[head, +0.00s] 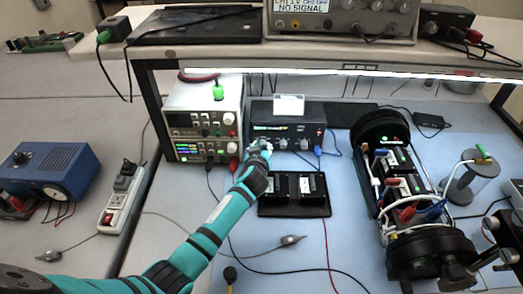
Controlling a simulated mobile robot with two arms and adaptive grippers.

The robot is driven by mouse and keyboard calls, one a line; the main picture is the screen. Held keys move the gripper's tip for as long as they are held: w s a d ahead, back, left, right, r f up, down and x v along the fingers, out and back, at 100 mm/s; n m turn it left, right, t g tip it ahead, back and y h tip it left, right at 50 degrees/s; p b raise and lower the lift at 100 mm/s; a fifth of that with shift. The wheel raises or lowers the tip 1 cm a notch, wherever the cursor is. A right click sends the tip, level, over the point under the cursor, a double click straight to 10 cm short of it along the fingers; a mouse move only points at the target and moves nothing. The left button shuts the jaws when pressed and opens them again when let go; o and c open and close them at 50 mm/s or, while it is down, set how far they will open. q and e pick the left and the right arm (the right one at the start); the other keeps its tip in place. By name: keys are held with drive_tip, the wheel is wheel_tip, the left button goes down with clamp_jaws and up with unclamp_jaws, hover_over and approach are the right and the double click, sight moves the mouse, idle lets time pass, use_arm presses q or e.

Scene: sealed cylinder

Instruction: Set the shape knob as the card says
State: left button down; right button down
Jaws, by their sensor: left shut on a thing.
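The black generator box (262,117) stands on the blue bench mat under the shelf, with a green display and a row of knobs on its front. A white card (289,104) stands on top of it; its writing is too small to read. My left gripper (261,147) is at the left part of the box's front and is shut on a knob there, which its fingers hide. Two other knobs (293,144) show to the right of the fingers. The knob labels and pointer cannot be read. I cannot make out my right gripper.
A white instrument stack (204,122) stands close left of the gripper. A black tray (294,194) with dark blocks lies in front of the box. The opened cylinder assembly (402,190) is at right. Loose cables cross the mat. The shelf edge (330,68) hangs above.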

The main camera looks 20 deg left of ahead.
use_arm(q)
drive_tip(key=m+y+b, duration=0.2)
drive_tip(key=m, duration=0.1)
drive_tip(key=shift+d+g+b, duration=0.15)
drive_tip(key=shift+g+b, duration=0.15)
drive_tip(key=shift+m, duration=0.3)
drive_tip(key=c, duration=1.1)
unclamp_jaws()
drive_tip(key=v, duration=1.2)
drive_tip(key=shift+d, duration=0.15)
drive_tip(key=shift+w, duration=0.1)
